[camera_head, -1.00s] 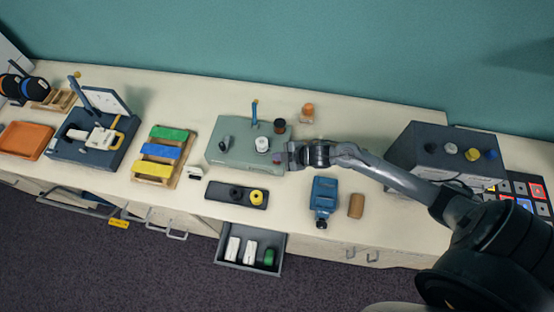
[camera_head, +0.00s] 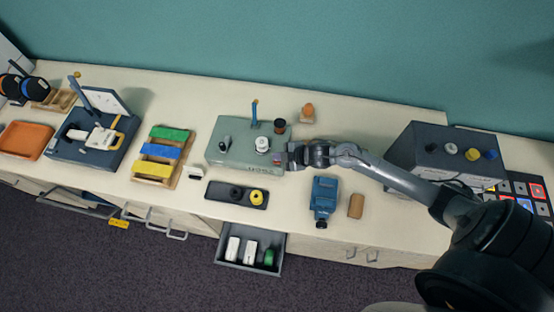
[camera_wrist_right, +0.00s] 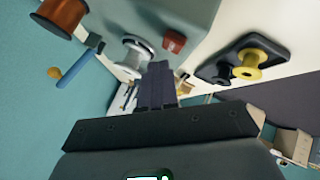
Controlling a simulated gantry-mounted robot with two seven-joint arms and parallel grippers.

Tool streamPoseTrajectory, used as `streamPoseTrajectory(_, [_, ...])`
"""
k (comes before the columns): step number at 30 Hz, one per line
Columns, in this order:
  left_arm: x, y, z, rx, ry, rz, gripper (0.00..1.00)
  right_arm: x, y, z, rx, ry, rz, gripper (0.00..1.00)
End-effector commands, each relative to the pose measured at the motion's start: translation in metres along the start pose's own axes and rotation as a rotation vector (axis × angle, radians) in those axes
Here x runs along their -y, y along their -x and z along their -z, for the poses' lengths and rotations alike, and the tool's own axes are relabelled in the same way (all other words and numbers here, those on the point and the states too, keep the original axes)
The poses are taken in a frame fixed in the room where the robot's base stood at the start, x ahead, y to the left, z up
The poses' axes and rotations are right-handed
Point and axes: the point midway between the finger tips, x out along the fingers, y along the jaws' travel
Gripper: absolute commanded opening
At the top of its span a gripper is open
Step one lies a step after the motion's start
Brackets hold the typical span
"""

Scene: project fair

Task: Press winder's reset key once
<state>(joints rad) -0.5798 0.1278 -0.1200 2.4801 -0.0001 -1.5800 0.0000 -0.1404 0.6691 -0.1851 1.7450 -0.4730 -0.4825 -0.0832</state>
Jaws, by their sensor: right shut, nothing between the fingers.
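The winder (camera_head: 225,154) is a grey-green box on the counter with a white spool, dark knobs and an upright blue lever on top. Its reset key looks to be the small red key (camera_wrist_right: 174,41) beside the white spool (camera_wrist_right: 135,55) in the wrist view; in the head view a small reddish key (camera_head: 278,155) shows near the winder's right end. My right gripper (camera_head: 291,152) is at that end, shut and empty. In the wrist view its closed fingers (camera_wrist_right: 157,70) point close to the spool and red key. I cannot tell whether they touch anything. My left gripper is not in view.
A dark tray (camera_head: 218,194) with a black and a yellow spool lies in front of the winder. A blue device (camera_head: 324,195) and a brown block (camera_head: 356,206) stand to the right front. A copper-coloured spool (camera_head: 308,112) stands behind. An open drawer (camera_head: 232,262) juts out below.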

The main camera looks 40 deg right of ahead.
Motion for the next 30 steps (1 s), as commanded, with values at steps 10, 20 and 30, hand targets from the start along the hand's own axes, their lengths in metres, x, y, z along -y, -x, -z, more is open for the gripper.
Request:
streamPoseTrajectory(10, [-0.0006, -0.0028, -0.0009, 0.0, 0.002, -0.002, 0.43, 0.0038, -0.0056, -0.0043, 0.001, -0.001, 0.0, 0.0])
streamPoseTrajectory(20, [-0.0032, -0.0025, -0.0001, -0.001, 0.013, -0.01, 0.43, 0.0042, -0.006, -0.0043, 0.0, 0.0, 0.0, 0.0])
streamPoseTrajectory(30, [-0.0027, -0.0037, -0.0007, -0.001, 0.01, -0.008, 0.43, 0.0054, -0.0075, -0.0054, 0.0, 0.0, 0.0, 0.0])
